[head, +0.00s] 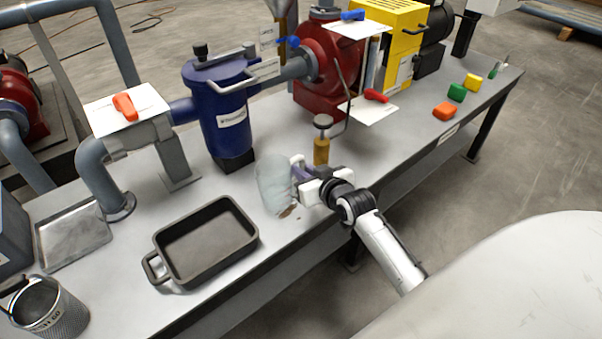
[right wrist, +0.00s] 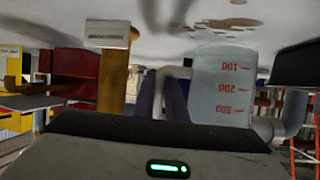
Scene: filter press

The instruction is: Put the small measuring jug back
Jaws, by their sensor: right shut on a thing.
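The small measuring jug (head: 272,184) is pale and see-through, at the front part of the bench, right of the black tray. My right gripper (head: 303,173) is on its right side, shut on its handle. In the right wrist view, which looks inverted, the jug (right wrist: 222,88) shows red marks of 100, 200 and 300. The purple fingers (right wrist: 160,97) are beside it with the pale handle between them. The jug looks close to upright; I cannot tell whether its base touches the bench. My left gripper is not in view.
The bench (head: 300,232) has brown spots by the jug. A black tray (head: 206,240) lies left, with a mesh basket (head: 50,307) beyond. A yellow post with a grey knob (head: 321,150) stands behind my gripper. A blue filter housing (head: 222,115) and red pump (head: 322,75) stand behind.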

